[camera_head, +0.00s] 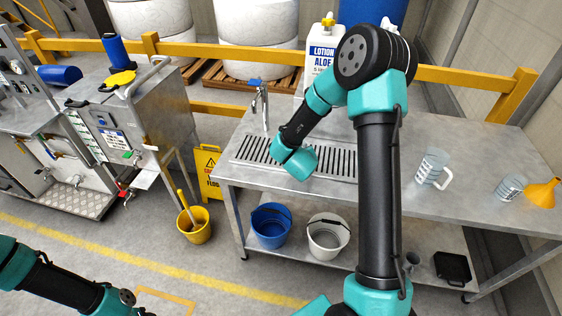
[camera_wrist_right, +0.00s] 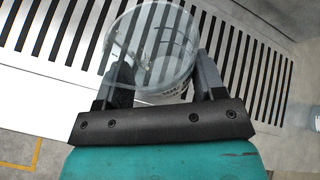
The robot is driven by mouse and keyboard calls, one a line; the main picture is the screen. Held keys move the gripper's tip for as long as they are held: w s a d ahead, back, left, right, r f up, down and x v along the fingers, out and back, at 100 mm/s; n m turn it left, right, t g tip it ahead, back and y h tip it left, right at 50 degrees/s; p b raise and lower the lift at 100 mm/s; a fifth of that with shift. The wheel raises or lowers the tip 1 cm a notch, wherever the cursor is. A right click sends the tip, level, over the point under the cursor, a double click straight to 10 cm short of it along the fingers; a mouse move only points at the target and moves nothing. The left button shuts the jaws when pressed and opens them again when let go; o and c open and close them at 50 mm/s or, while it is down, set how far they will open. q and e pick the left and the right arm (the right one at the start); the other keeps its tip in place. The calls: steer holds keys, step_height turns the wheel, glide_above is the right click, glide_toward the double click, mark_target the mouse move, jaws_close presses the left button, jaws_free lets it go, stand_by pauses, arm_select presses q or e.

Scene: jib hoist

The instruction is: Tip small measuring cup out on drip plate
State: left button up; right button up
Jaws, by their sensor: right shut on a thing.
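The small measuring cup (camera_wrist_right: 150,48) is clear, with dark print on its side. In the right wrist view it sits between the two fingers of my right gripper (camera_wrist_right: 158,78), which is shut on it. The slotted drip plate (camera_head: 338,162) is set in the steel bench; in the right wrist view its dark slots (camera_wrist_right: 75,35) show behind and through the cup. I cannot tell how far the cup is tilted or what is in it. In the head view my arm hides the cup and the right fingers. My left gripper is out of view; only its arm shows at lower left.
A tap (camera_head: 262,105) stands behind the plate's left part. A clear jug (camera_head: 433,168), a smaller clear cup (camera_head: 510,188) and an orange funnel (camera_head: 541,194) stand on the bench (camera_head: 462,205) to the right. A lotion container (camera_head: 321,60) is at the back.

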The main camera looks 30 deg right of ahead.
steer(key=shift+s+d+f, duration=0.1)
steer(key=shift+s, duration=0.1)
steer(key=shift+s+d+r+m+t+y, duration=0.35)
steer(key=shift+s+m+t, duration=0.15)
steer(key=shift+t, duration=0.1)
steer(key=shift+s+d+f+m+t+y+b, duration=0.2)
steer(key=shift+s+d+f+m+t+y, duration=0.1)
steer(key=shift+s+d+f+m+t, duration=0.25)
steer(key=shift+s+d+f+m+t+y+b, duration=0.25)
steer(key=shift+s+m+t, duration=0.1)
steer(key=shift+m+t, duration=0.3)
stand_by(0.6)
